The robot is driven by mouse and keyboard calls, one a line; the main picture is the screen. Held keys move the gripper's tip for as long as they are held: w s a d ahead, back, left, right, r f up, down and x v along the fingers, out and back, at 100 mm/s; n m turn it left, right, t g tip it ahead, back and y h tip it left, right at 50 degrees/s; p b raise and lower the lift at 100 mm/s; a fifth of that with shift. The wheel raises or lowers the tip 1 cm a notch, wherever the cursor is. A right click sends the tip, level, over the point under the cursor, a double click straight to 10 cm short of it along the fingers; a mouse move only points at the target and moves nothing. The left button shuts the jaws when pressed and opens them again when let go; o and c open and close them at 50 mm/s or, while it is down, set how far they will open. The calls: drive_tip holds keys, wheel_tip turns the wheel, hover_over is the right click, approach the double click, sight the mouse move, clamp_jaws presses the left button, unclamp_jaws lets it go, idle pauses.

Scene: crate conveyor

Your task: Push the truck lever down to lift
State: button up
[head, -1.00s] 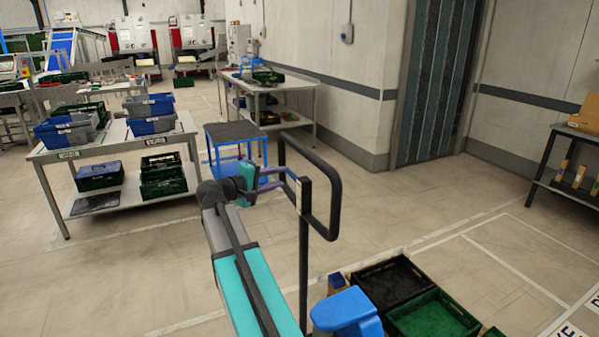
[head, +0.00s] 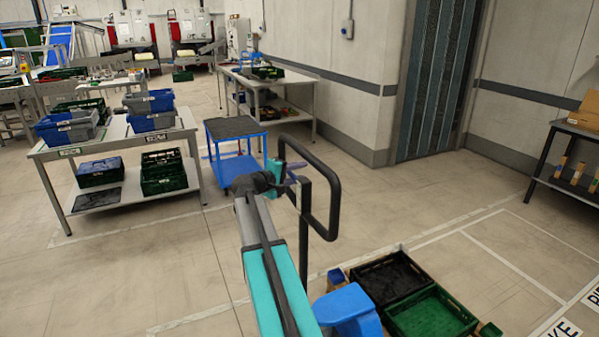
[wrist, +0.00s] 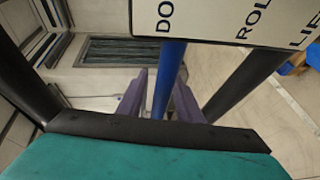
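The truck's black loop handle (head: 337,195) stands upright in front of me in the head view. My gripper (head: 296,167) is at the upper part of its post, partly hidden behind it. In the wrist view, the blue lever (wrist: 170,75) runs down between the purple fingers of my gripper (wrist: 162,82). The fingers are apart, one on each side of the lever, and I see no clear grip on it. A label plate (wrist: 230,18) with partly cut-off words covers the lever's upper part. The lever is not clear in the head view.
Black crate (head: 390,300) and green crate (head: 472,318) lie at the lower right, near the truck's blue body (head: 345,303). A blue cart (head: 234,128) stands behind my gripper. A table with bins (head: 60,152) is at left.

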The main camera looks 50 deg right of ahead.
clamp_jaws()
